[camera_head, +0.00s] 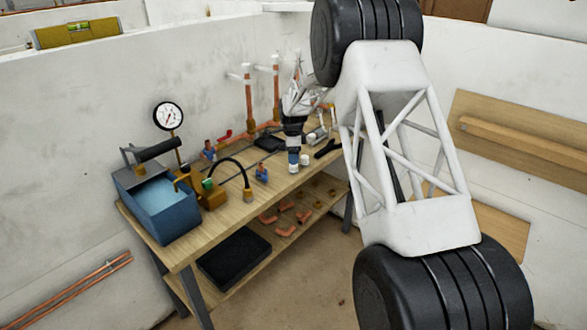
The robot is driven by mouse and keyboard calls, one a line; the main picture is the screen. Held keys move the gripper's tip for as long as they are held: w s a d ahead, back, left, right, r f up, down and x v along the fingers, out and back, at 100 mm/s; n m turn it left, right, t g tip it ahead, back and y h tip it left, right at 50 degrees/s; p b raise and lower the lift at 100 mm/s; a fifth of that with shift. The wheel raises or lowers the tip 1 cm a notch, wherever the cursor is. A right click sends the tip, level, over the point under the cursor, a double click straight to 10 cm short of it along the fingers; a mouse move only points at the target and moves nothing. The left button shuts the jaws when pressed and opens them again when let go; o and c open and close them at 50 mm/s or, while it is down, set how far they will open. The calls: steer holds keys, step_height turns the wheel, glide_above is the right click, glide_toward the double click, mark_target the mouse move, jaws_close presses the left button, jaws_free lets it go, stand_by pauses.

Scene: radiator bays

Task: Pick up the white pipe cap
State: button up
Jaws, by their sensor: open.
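A small white cap (304,159) stands near the front edge of the wooden bench (235,205), toward its right end. A second small white piece (293,168) is just left of it, below a blue part; I cannot tell which of the two is the pipe cap. My gripper (293,151) points down over this spot and is open. It is small in this view, and its fingers are hard to make out. I cannot tell whether they touch either white piece.
A blue tank (160,205) with a pressure gauge (168,116) stands at the bench's left. Brass fittings (212,194) and a black hose are beside it. Upright copper pipes (248,95) rise behind my gripper. A black tool (325,149) lies to the right. Copper elbows (285,231) lie on the lower shelf.

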mark_target(294, 168)
steer(key=shift+f, duration=0.2)
steer(key=shift+d+f, duration=0.15)
steer(key=shift+f, duration=2.3)
steer(key=c, duration=0.9)
